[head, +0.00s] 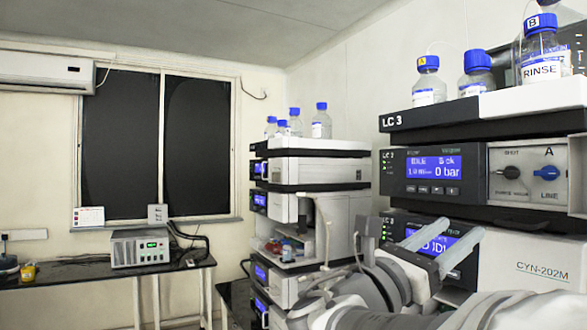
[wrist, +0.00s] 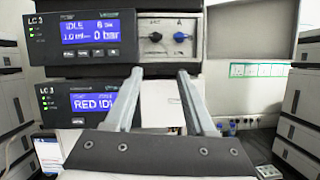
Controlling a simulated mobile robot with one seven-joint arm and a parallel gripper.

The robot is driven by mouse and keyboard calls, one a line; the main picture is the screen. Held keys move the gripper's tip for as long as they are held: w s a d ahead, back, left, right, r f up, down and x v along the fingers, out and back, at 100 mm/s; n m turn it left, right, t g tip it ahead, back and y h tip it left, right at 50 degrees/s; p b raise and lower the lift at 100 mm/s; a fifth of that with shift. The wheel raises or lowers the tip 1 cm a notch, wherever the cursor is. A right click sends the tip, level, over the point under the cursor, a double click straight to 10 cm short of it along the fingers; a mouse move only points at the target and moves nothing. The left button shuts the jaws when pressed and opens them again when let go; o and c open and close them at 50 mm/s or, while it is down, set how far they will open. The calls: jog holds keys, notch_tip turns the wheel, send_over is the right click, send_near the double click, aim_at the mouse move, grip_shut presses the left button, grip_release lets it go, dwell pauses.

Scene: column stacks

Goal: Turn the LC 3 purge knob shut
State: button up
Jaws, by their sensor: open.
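The LC 3 module (head: 400,172) is a dark-fronted pump unit in the right-hand stack, its blue display reading 0 bar. Its pale valve panel carries a black knob (head: 513,173) under the word SHUT and a blue knob (head: 546,173) marked A and LINE. The wrist view shows the same black knob (wrist: 155,37) and blue knob (wrist: 180,37). The black knob's exact angle is too small to tell. My gripper (head: 464,227) is open and empty, in front of the stack and lower than the knobs. In the wrist view the fingertips (wrist: 160,72) lie below both knobs, apart from them.
A RINSE bottle (head: 541,50) and other blue-capped bottles stand on the right stack. A second stack (head: 318,171) with bottles on top stands left of it. A side table (head: 80,275) bears a grey box (head: 140,248). The space in front of the knobs looks clear.

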jog(key=p, duration=0.4)
send_near(506, 175)
jog(key=x, duration=0.8)
jog(key=shift+w+d, duration=0.1)
jog(key=shift+d, duration=0.15)
jog(key=shift+c, duration=0.3)
jog(key=shift+b, duration=0.3)
grip_shut()
